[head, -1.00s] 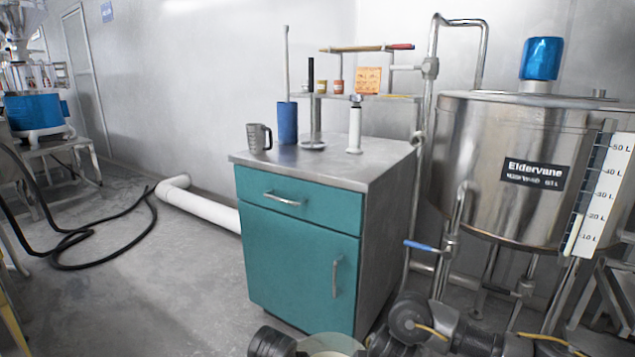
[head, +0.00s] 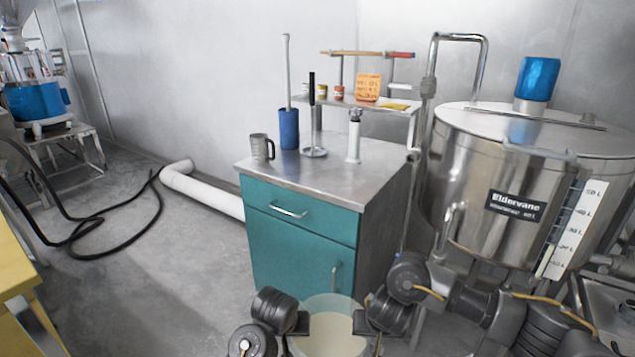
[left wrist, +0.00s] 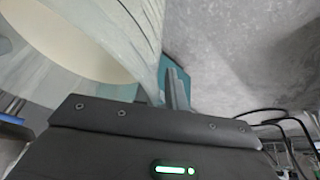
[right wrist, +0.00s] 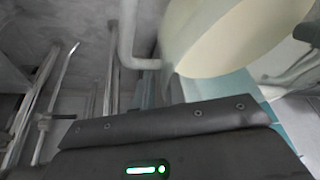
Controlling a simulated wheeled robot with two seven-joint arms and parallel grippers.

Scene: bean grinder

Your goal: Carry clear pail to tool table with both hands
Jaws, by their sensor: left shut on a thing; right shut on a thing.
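The clear pail (head: 331,304) is at the bottom centre of the head view, with pale contents inside. My left gripper (head: 303,323) is shut on its left side and my right gripper (head: 361,321) is shut on its right side. The pail wall also shows in the left wrist view (left wrist: 105,25) and the right wrist view (right wrist: 180,35). The tool table is a teal cabinet (head: 292,245) with a steel top (head: 300,178), standing just beyond the pail. The pail's lower part is cut off by the frame.
On the tabletop stand a grey mug (head: 261,147), a blue cylinder (head: 288,130), a black-handled tamper (head: 313,150) and a white tool (head: 354,140). Its front half is bare. A large steel tank (head: 500,190) stands right. A white pipe (head: 205,193) and black hose (head: 110,238) lie on the floor left.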

